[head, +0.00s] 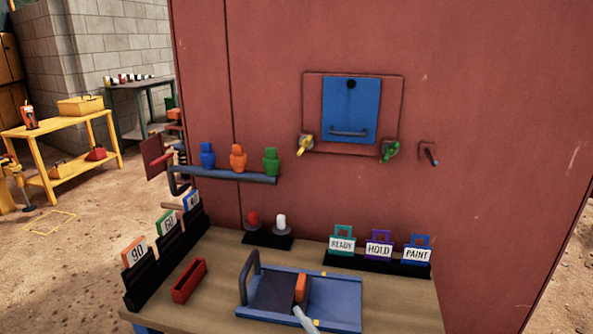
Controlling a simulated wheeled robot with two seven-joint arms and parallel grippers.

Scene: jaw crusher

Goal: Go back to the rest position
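Neither of my grippers shows in the head view. A wooden workbench (215,262) stands in front of a large dark red metal housing (490,120). A blue tray (345,302) with a dark plate and a handle at its left lies on the bench. An orange block (301,288) sits in the tray. A pale grey bar (304,320) reaches up to the tray from the bottom edge; I cannot tell what it belongs to. A blue panel (351,105) with a handle is set in the housing, with a yellow latch (304,145) and a green latch (390,151) below.
READY, HOLD and PAINT tags (378,247) stand in a black rack at the back right. Numbered cards (134,251) line the left edge near a red bin (189,281). Blue, orange and green pieces (238,158) sit on a wall shelf. A yellow table (62,130) stands far left.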

